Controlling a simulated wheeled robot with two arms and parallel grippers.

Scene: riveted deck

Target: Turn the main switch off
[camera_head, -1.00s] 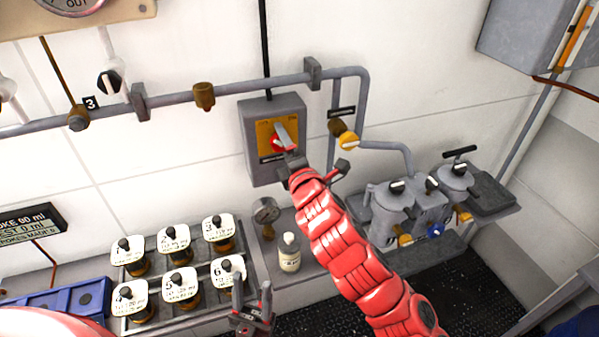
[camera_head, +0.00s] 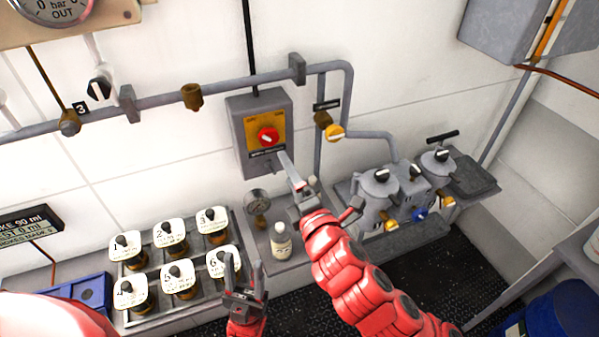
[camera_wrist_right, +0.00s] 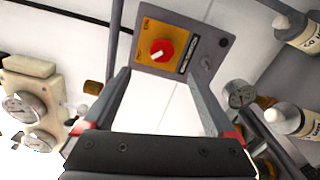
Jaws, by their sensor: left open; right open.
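The main switch is a red knob (camera_head: 267,136) with a white bar, on a yellow plate on a grey wall box (camera_head: 240,130). In the right wrist view the knob (camera_wrist_right: 162,51) is uncovered, and its white bar points down-left; the plate's lettering is too small to read surely. My right gripper (camera_head: 318,180) is open and empty, below and right of the knob and apart from it. Its spread fingers (camera_wrist_right: 157,85) show in the wrist view with the switch beyond them. My left gripper (camera_head: 243,272) is open and empty, low beside the jar rack.
A rack of numbered jars (camera_head: 178,262) stands left, with a white bottle (camera_head: 281,240) and a gauge (camera_head: 257,202) below the switch. A pipe (camera_head: 220,88) runs above; a yellow-knobbed valve (camera_head: 335,132) is right. Grey canisters (camera_head: 377,190) stand farther right.

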